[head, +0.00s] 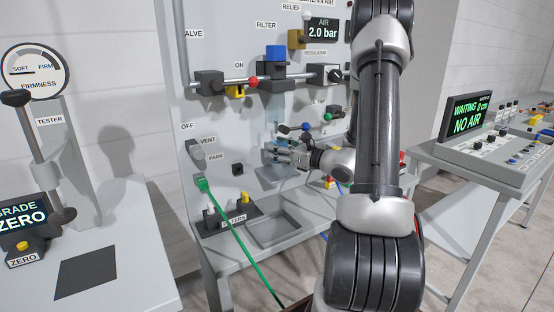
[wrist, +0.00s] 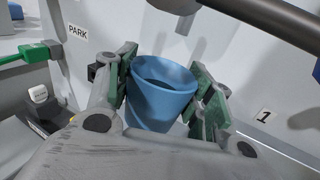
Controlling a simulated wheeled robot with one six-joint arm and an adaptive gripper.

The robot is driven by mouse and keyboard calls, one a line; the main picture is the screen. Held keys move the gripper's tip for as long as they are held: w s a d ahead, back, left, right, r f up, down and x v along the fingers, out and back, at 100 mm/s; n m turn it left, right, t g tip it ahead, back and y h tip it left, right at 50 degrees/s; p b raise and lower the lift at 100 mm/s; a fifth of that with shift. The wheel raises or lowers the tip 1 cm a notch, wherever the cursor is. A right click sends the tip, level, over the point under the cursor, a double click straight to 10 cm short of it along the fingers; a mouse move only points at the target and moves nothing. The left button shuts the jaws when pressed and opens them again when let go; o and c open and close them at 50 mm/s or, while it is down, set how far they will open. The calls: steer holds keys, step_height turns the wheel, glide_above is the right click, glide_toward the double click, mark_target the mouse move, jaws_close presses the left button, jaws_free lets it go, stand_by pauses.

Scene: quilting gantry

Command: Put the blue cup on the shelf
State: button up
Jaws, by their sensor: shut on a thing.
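My gripper (wrist: 165,88) is shut on the blue cup (wrist: 165,105); its green-padded fingers sit on either side of it. The cup's open mouth faces up, slightly tilted in the wrist view. In the head view my gripper (head: 284,154) is in front of the panel, below the blue-capped filter; I cannot make out the cup clearly there. A small grey-blue ledge (head: 268,176), which may be the shelf, juts out just below my gripper. I cannot tell whether the cup touches it.
A clear bowl (head: 278,122) hangs above my gripper. A green hose (head: 231,222) runs from the port near PARK (head: 216,156). Below are a black block marked FILTERS (head: 232,217) and a recessed tray (head: 274,229). A console (head: 476,150) stands at right.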

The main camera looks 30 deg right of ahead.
steer(key=shift+w+f, duration=0.2)
steer(key=shift+f, duration=1.7)
steer(key=shift+f, duration=0.1)
steer(key=o, duration=1)
steer(key=shift+f, duration=0.1)
